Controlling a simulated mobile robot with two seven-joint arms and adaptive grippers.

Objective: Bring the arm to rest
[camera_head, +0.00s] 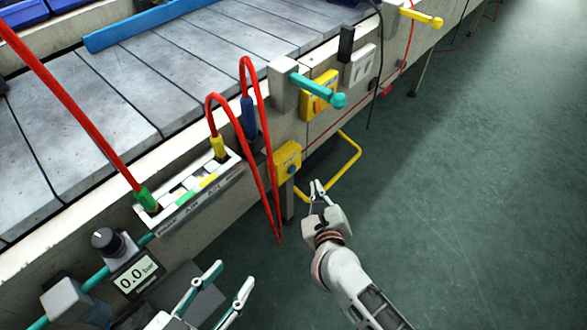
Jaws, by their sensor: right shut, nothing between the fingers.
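My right gripper (318,187) is shut with nothing visible between its fingers. It is raised in front of the line's side, close to a yellow box with a button (288,158) and the yellow bent bar (350,165); I cannot tell whether it touches either. Its arm (350,280) comes in from the lower right. My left gripper (231,277) is at the bottom edge with its two fingers apart and nothing seen between them. It is right of the gauge reading 0.0 bar (135,276).
A teal-handled lever (318,89) and a yellow-handled lever (421,18) stick out from the conveyor (110,90). Green floor (480,180) on the right is clear.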

